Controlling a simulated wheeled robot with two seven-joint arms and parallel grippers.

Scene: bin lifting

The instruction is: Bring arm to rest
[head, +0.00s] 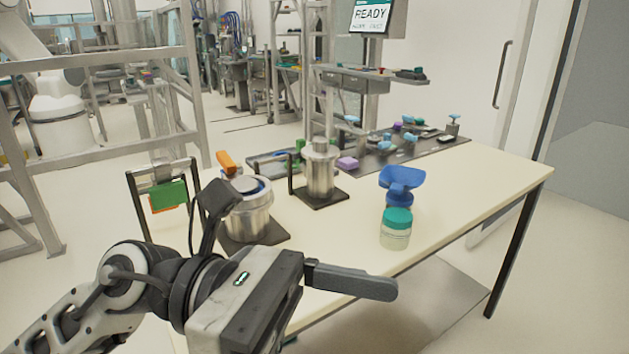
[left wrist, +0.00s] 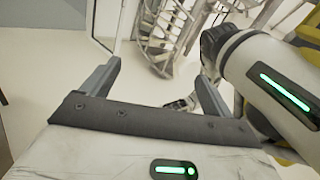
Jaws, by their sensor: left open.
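My left arm comes in from the lower left in the head view. My left gripper (head: 352,281) is in front of the table's near edge, with one dark finger showing and pointing right. In the left wrist view the left gripper (left wrist: 158,74) has both fingers spread wide apart, with nothing between them. It holds nothing.
The pale table (head: 470,195) holds a metal pot (head: 250,222), a metal cylinder (head: 319,172), a jar with teal lid (head: 396,232), and a blue scoop (head: 400,182). A dark mat (head: 425,150) with small items lies behind. A metal frame (head: 100,65) stands left. The table's right part is clear.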

